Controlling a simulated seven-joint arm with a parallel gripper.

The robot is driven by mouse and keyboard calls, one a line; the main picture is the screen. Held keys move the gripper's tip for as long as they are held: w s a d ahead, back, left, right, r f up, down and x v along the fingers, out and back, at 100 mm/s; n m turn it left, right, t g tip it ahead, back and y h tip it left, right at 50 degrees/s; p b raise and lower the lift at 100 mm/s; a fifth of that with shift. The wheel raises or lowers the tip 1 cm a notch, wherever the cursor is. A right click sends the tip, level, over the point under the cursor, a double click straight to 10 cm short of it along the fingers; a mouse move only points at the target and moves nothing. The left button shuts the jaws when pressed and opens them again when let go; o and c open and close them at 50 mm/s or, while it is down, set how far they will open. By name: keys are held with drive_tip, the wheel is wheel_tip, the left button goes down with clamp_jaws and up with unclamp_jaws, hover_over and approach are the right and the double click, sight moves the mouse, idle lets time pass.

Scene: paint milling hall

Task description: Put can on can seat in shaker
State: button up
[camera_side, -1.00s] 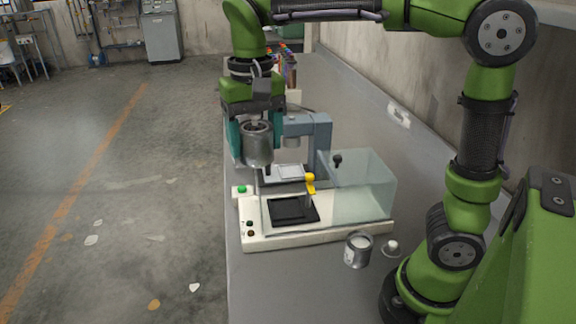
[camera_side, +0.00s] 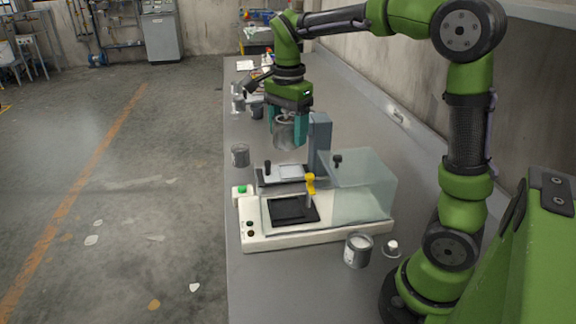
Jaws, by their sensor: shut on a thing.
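My gripper (camera_side: 287,136) is shut on a grey metal can (camera_side: 285,130), held upright between its teal fingers. It is at the back of the shaker, just left of the blue-grey upright. The shaker (camera_side: 262,240) has a long cream base with a clear guard on its right. Its can seat appears to be the black square pad (camera_side: 283,211) at the front of the base, which is empty. The held can is apart from this pad, farther back and higher. My fingers partly cover the held can.
A blue-grey upright (camera_side: 320,142) stands behind the clear guard (camera_side: 366,188). A yellow lever (camera_side: 310,184) rises beside the pad. Another can (camera_side: 240,155) stands left, and an open can (camera_side: 358,250) stands in front. Several small items crowd the bench's far end.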

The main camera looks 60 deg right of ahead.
sight(288, 208)
wheel_tip(288, 208, down, 18)
drive_tip(key=shift+f, duration=0.25)
idle(0.4)
drive_tip(key=o, duration=0.9)
drive_tip(key=shift+f, duration=0.15)
wheel_tip(288, 208, up, 12)
drive_tip(key=shift+r, duration=0.2)
